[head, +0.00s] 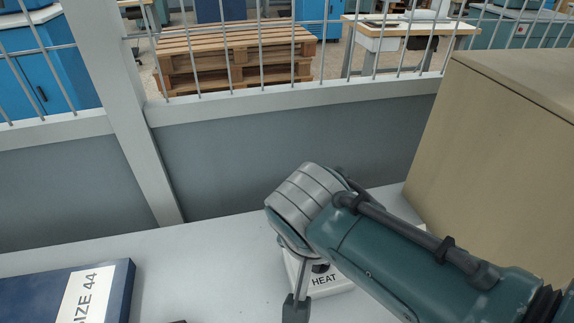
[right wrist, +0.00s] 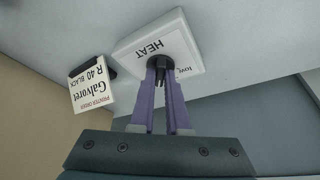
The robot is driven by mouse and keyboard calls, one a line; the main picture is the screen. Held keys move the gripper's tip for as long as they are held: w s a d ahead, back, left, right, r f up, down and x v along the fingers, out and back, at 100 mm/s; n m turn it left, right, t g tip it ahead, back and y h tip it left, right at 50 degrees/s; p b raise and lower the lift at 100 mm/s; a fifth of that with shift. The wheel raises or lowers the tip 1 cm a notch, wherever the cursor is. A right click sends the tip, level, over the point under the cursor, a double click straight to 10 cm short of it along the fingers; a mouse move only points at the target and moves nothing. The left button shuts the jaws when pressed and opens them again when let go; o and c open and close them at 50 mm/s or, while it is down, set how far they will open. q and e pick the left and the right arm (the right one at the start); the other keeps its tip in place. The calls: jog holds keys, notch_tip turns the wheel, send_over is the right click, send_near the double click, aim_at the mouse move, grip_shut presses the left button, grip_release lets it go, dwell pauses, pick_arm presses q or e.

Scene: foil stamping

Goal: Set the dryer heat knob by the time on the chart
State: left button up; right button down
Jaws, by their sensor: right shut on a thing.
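The white heat box (right wrist: 132,45), lettered HEAT, lies on the pale bench top, and the word "low" shows near its edge in the right wrist view. Its dark knob (right wrist: 160,75) is between the fingertips of my right gripper (right wrist: 162,62), which is shut on it. In the head view my right arm hides most of the heat box (head: 328,285); its HEAT lettering shows below the arm. The knob's pointer direction cannot be made out. No time chart is readable in either view. My left gripper is not in view.
A printed card (right wrist: 92,95) reading Galvoret R 40 BLACK stands in a dark holder beside the heat box. A blue box (head: 120,285) labelled SIZE 44 lies at the lower left. A tan box (head: 490,150) stands at the right. A barred fence rises behind the bench.

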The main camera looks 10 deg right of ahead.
jog(key=shift+m+h+b, duration=0.3)
jog(key=shift+m+b, duration=0.15)
jog(key=shift+m, duration=0.35)
jog(key=c, duration=0.9)
grip_release()
